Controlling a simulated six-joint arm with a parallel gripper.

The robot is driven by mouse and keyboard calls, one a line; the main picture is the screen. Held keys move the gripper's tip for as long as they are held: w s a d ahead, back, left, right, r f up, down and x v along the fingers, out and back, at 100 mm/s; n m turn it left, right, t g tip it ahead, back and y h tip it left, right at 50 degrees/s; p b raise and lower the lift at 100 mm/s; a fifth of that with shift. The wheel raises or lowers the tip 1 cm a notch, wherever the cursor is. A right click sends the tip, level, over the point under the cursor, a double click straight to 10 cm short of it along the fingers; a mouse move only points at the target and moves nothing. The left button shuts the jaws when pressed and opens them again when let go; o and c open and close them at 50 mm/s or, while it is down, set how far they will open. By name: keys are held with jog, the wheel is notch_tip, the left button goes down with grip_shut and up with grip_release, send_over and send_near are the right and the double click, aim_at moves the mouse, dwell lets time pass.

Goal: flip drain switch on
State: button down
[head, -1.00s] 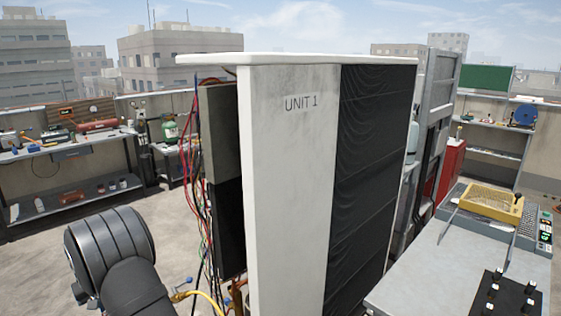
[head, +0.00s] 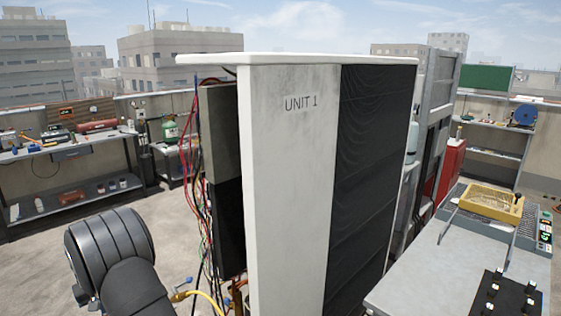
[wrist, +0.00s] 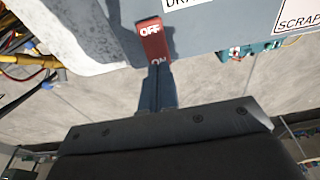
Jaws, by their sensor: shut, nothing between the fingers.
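The red switch (wrist: 152,38) shows in the wrist view, on the edge of a grey panel (wrist: 215,28). It reads OFF at its upper end and ON at its lower end. A white label (wrist: 183,3), cut off by the frame edge, sits just above it. My gripper (wrist: 157,70) is shut and empty, with its fingertips at the ON end of the switch. I cannot tell if they touch it. Neither the switch nor the fingertips show in the head view.
The white UNIT 1 cabinet (head: 285,180) fills the middle of the head view, with loose wires (head: 200,170) on its left side. A metal table (head: 440,270) with a yellow tray (head: 491,203) stands at the right. Yellow piping (wrist: 25,60) lies left in the wrist view.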

jog(key=shift+f, duration=0.75)
jog(key=shift+r, duration=3.6)
notch_tip(320, 180, down, 7)
jog(key=shift+r, duration=0.1)
